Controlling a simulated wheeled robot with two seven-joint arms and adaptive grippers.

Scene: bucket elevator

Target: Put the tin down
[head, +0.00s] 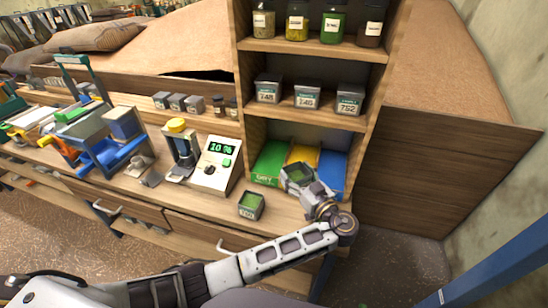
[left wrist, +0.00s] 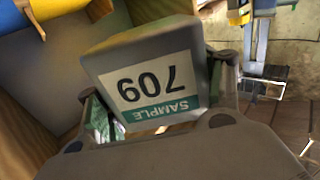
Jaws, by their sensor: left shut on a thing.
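My left gripper (head: 308,190) is shut on a grey tin (head: 291,178) in front of the lowest shelf bay, at the right end of the bench. The tin's open top shows green contents in the head view. In the left wrist view the tin (left wrist: 152,65) sits between the fingers of my left gripper (left wrist: 160,95), its label reading "SAMPLE 709" upside down. The gripper hides part of the tin, and I cannot tell whether its base touches anything. A similar tin (head: 250,206) with green contents stands on the bench to the left. My right gripper is out of view.
Green (head: 270,162), yellow (head: 302,154) and blue (head: 333,172) trays fill the lowest bay behind the gripper. Labelled tins (head: 307,98) and jars (head: 333,24) stand on the shelves above. A device reading "10 %" (head: 215,165) stands left. Some bare bench (head: 212,203) surrounds the standing tin.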

